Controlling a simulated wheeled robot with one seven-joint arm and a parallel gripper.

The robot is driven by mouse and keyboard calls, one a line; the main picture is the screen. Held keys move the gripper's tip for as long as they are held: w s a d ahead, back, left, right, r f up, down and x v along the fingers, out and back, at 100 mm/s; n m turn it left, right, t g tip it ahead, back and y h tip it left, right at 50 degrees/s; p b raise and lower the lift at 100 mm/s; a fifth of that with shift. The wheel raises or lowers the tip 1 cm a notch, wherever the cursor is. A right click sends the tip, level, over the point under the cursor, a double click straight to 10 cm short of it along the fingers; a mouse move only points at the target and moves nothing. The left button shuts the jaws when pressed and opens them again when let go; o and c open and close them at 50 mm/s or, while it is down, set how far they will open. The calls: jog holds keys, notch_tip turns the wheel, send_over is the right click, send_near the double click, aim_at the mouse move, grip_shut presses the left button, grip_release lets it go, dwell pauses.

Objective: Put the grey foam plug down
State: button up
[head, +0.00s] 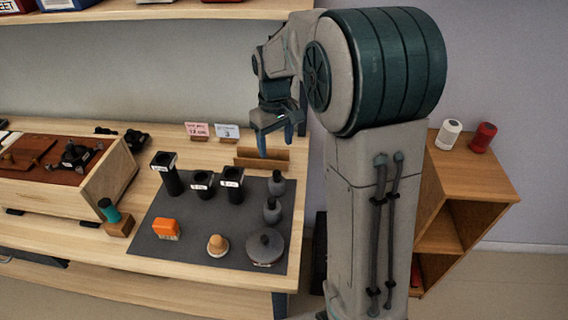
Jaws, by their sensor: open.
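My gripper (276,139) is open, its blue fingers pointing down above the back right of the workbench, near a low wooden holder. I see nothing held between the fingers. I cannot tell for sure which thing is the grey foam plug. Two small dark grey knobbed pieces (272,211) stand on the right side of the dark grey mat (199,235). A round grey lidded piece (265,248) sits at the mat's front right corner.
Several black labelled cylinders (172,179) stand at the mat's back. An orange box (166,229) and a tan domed piece (218,245) sit at its front. A wooden case (64,195) is at left. A wooden shelf unit (476,172) holds a white and a red spool. The mat's middle is clear.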

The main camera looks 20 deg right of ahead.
jog(key=s+r+m+t, duration=0.2)
jog(key=s+m, duration=0.2)
jog(key=s, duration=1.8)
jog(key=shift+s+r+m+t, duration=0.2)
jog(key=shift+m+t, duration=0.1)
